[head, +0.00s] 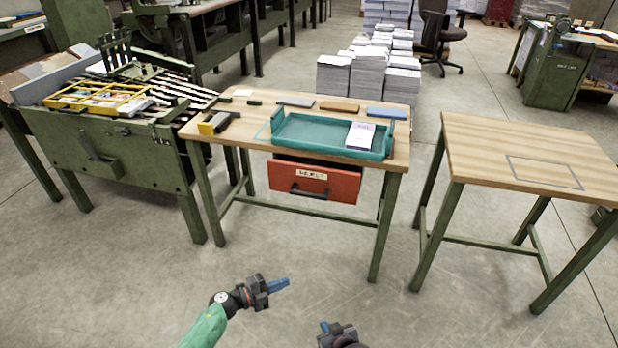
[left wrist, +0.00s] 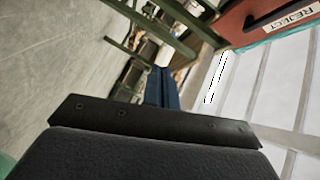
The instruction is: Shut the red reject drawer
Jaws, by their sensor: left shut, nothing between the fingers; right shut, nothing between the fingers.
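The red reject drawer (head: 328,181) hangs under the middle wooden table and stands out a little from beneath the tabletop. It has a white label and a dark bar handle (head: 308,192) on its front. In the left wrist view the drawer's red front (left wrist: 248,22) shows at the top right, with the word REJECT. My left gripper (head: 278,285) is shut and empty, in front of the table and well short of the drawer. Its blue fingers (left wrist: 162,88) also show in the left wrist view. My right gripper (head: 325,327) is shut and empty at the bottom edge, partly cut off.
The table (head: 243,133) bears a teal tray (head: 290,149) with a white paper stack (head: 360,135) in it. A green machine (head: 98,160) stands at the left. Another wooden table (head: 500,140) stands at the right. The floor before the drawer is clear.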

